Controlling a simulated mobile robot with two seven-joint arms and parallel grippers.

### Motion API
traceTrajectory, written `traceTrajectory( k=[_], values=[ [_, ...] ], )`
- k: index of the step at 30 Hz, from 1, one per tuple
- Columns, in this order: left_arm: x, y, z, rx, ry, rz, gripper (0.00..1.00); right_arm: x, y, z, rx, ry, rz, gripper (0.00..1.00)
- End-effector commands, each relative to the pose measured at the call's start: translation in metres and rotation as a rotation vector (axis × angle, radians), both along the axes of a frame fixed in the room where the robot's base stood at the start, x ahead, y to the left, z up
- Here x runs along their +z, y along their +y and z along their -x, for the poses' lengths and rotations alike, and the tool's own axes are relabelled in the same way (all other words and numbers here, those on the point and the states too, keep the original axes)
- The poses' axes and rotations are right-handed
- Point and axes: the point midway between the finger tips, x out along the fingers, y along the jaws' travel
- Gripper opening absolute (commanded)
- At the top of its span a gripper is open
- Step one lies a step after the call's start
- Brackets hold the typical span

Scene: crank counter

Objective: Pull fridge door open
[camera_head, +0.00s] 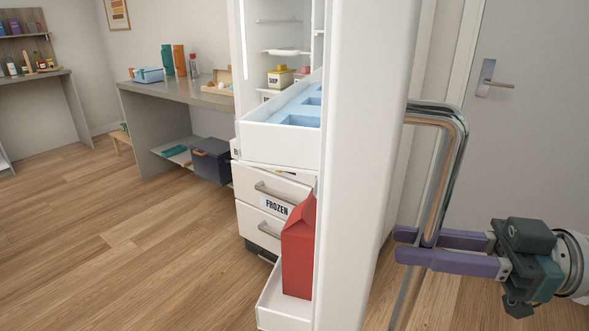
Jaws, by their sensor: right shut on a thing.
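The white fridge door (366,150) stands open, its edge facing me, with a red carton (298,250) in its lower bin. The chrome door handle (448,165) runs down the door's right side. My right gripper (415,248) comes in from the right with purple fingers, one on either side of the handle's lower part, shut on it. Behind the door the fridge interior (278,30) shows shelves and a pulled-out drawer with a blue insert (300,108). My left gripper is not in view.
Drawers (275,188), one labelled FROZEN, are below the fridge compartment. A grey counter (190,90) with bottles stands at the back left. A grey room door (530,130) is at the right. The wooden floor (130,240) at left is clear.

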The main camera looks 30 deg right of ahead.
Motion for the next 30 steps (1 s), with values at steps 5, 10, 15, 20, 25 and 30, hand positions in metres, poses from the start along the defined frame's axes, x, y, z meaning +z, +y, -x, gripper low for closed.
traceTrajectory(
  k=[5, 10, 15, 20, 25, 30],
  values=[
    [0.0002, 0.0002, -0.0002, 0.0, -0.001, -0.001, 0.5, -0.0001, -0.0006, -0.0006, -0.004, 0.0, 0.0, 0.0],
    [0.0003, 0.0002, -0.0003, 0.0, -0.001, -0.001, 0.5, -0.0002, -0.0009, -0.0007, -0.005, 0.0, 0.0, 0.0],
    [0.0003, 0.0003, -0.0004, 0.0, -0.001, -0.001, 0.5, -0.0003, -0.0009, -0.0008, -0.005, 0.0, 0.0, 0.0],
    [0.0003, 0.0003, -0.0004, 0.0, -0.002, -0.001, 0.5, -0.0003, -0.0009, -0.0008, -0.005, 0.0, 0.0, 0.45],
    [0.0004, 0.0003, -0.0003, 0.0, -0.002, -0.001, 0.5, -0.0002, -0.0009, -0.0008, -0.005, 0.0, 0.0, 0.57],
    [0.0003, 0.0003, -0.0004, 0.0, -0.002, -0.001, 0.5, -0.0003, -0.0013, -0.0004, -0.005, 0.0, 0.0, 0.57]
  ],
)
